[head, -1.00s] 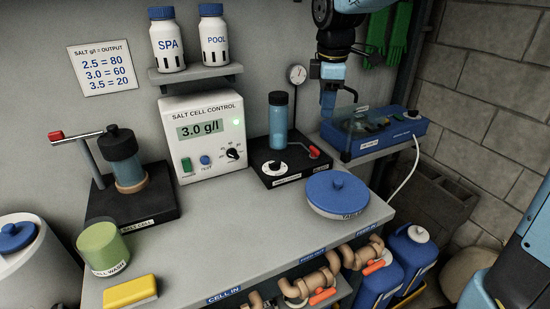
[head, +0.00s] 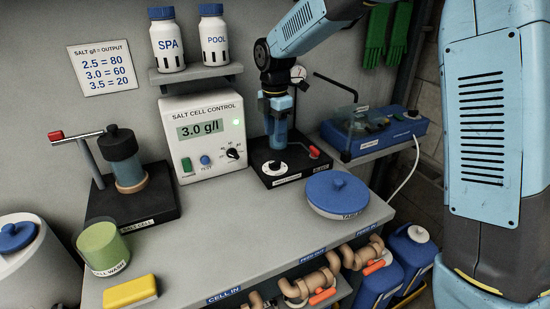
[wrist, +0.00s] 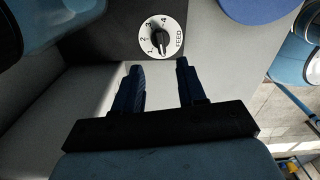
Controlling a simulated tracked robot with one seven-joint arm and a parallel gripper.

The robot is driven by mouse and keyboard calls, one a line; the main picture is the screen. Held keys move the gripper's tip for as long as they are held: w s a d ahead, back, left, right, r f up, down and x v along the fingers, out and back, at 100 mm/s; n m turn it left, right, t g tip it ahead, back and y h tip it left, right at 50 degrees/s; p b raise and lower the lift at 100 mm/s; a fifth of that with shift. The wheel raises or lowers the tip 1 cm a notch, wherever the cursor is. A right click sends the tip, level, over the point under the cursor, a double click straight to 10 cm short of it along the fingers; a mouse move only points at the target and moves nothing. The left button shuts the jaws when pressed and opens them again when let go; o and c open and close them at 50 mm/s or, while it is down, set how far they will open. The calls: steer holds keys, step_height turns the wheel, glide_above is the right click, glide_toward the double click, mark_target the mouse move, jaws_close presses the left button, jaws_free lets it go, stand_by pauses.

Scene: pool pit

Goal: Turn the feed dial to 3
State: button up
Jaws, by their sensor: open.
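The feed dial (wrist: 163,37) is a white round plate with a black knob, the numbers 1 to 4 and the word FEED. It shows at the top middle of the wrist view, and on the black pump base in the head view (head: 274,168). The knob is narrow; I cannot tell for sure which number it points at. My gripper (wrist: 160,64) is open and empty, its two dark blue fingers apart, just short of the dial in the wrist view and not touching the knob there. In the head view my gripper hangs above the base, before the blue cylinder.
The blue cylinder (wrist: 55,20) stands close by at the upper left of the wrist view. The salt cell control box (head: 205,135) stands left, a blue-lidded round tub (head: 337,194) to the right.

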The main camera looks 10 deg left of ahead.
mark_target(275, 161)
step_height(275, 161, down, 10)
steer(key=shift+r, duration=0.2)
stand_by(0.3)
jaws_close()
